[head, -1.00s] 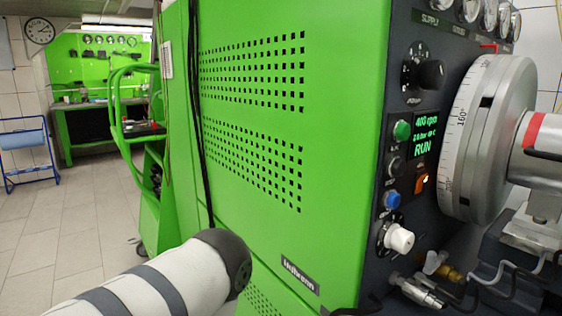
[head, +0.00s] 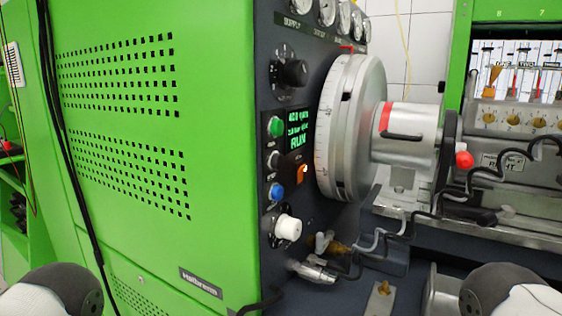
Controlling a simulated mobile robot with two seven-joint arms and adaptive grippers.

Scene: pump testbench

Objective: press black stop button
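The black stop button (head: 273,160) is on the dark control panel (head: 262,225) of the green test bench, in the head view. It sits between the green button (head: 276,126) above and the blue button (head: 277,191) below. The lit display (head: 298,130) beside it reads RUN. Nothing covers the button. Rounded links of my two arms show at the bottom left and bottom right, apart from the panel. Neither gripper is in view.
A large graduated wheel (head: 340,130) stands out just right of the panel. A black knob (head: 292,73) is above the buttons, a white knob (head: 289,227) below. Fittings and thin pipes (head: 318,270) lie beneath. The space before the panel looks clear.

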